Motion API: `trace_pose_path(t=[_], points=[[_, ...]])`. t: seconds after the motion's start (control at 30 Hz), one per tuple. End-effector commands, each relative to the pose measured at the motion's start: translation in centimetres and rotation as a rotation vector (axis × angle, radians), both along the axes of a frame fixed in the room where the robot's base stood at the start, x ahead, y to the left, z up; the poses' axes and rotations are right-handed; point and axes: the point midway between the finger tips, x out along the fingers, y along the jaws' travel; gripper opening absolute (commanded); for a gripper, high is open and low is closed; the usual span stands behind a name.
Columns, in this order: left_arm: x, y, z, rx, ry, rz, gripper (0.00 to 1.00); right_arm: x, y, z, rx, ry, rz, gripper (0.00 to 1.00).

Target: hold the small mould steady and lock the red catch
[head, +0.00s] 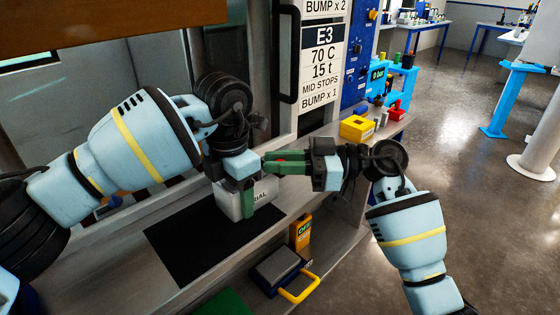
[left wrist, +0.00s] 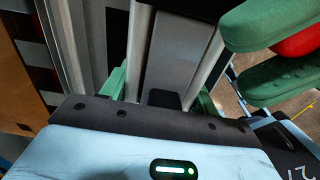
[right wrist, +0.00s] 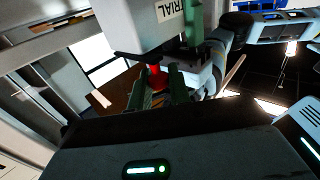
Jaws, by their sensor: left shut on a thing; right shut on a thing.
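The small mould (head: 229,203) is a pale grey block with a label ending in "RIAL", at the back edge of a black mat. It also shows in the right wrist view (right wrist: 135,28). My left gripper (head: 248,197) points down over the mould and is shut on it, one green finger against the labelled side. My right gripper (head: 270,162) reaches in from the right, level, beside the mould. In the right wrist view the red catch (right wrist: 155,78) sits between its green fingers, just under the mould's edge. Red also shows between those fingers in the left wrist view (left wrist: 298,42).
The black mat (head: 195,250) lies on the grey bench, clear in front of the mould. A yellow box (head: 357,128) and red item (head: 396,110) stand at the bench's right end. An orange box (head: 300,232) and yellow handle (head: 300,290) are below. A sign reading E3 (head: 325,60) is behind.

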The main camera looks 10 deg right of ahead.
Motion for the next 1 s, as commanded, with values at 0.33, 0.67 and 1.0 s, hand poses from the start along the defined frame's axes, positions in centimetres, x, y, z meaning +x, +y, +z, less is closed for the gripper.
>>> trace_pose_path(t=[0.33,0.67,1.0], points=[[0.0,0.0,0.1,0.000,-0.001,-0.002,0.20,0.7,-0.6,0.0,-0.007,0.004,0.197,0.00],[0.0,0.0,0.1,-0.001,-0.001,-0.003,0.20,1.2,-1.1,-0.1,-0.004,0.004,0.341,0.00],[0.0,0.0,0.1,-0.001,-0.001,-0.004,0.20,1.2,-1.2,-0.1,-0.001,0.003,0.363,0.00]])
